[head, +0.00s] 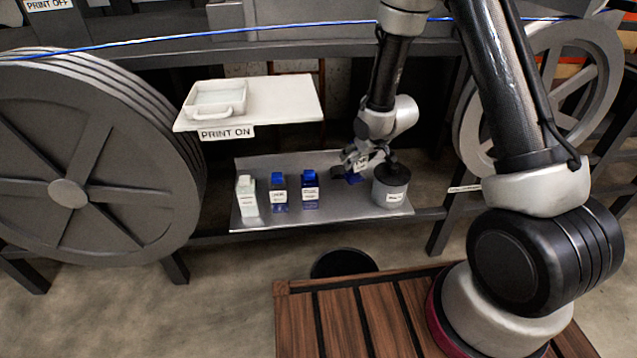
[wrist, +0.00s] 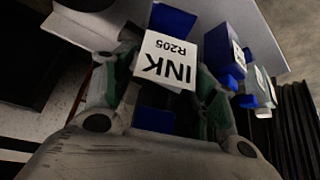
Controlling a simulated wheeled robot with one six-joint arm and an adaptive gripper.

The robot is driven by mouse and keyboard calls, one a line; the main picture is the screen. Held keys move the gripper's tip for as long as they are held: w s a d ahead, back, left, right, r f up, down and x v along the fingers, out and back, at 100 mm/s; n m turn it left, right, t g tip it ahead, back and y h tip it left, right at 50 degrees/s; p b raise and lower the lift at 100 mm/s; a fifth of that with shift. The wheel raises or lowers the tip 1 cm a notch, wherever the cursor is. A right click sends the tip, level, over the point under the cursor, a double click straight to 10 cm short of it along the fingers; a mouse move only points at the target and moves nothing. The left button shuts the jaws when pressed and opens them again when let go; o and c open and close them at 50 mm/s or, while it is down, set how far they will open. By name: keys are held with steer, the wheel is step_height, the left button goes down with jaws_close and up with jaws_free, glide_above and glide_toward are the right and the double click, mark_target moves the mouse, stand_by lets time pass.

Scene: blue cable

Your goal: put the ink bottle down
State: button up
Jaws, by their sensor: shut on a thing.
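My gripper (head: 356,160) is shut on a blue ink bottle (head: 353,179) above the right part of the metal shelf (head: 270,217). In the wrist view the ink bottle (wrist: 172,20) sits between the two fingers of my gripper (wrist: 162,95), with a white label reading "INK R205" facing the camera. The fingers hide much of the bottle in the head view. I cannot tell whether its lower end touches the shelf.
A grey round tin (head: 391,186) stands close right of my gripper. Two blue-capped bottles (head: 310,188) (head: 279,192) and a pale bottle (head: 246,196) stand to the left. A white "PRINT ON" board (head: 290,98) with a tray (head: 216,100) overhangs behind. A blue cable (head: 300,27) runs above.

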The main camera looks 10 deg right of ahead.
mark_target(354, 182)
step_height(354, 182, down, 10)
steer(key=shift+a, duration=0.15)
steer(key=shift+f, duration=0.1)
stand_by(0.3)
steer(key=o, duration=1)
steer(key=s+d+r, duration=0.3)
steer(key=r, duration=0.5)
steer(key=s+d+r+m+h, duration=0.1)
steer(key=s+d+r, duration=0.1)
steer(key=r, duration=0.5)
steer(key=s+d+r, duration=0.3)
steer(key=r, duration=0.5)
steer(key=s+d+r+m+g+h, duration=0.15)
steer(key=s+d+r, duration=0.35)
steer(key=s+r, duration=0.8)
steer(key=shift+m+g, duration=0.25)
steer(key=shift+m, duration=0.7)
steer(key=s+r, duration=0.2)
steer(key=s, duration=0.2)
steer(key=s+d+r, duration=0.1)
steer(key=s+r, duration=0.1)
steer(key=s, duration=0.2)
steer(key=s+r, duration=0.2)
steer(key=s, duration=0.2)
steer(key=shift+s+d, duration=0.2)
steer(key=shift+s, duration=0.2)
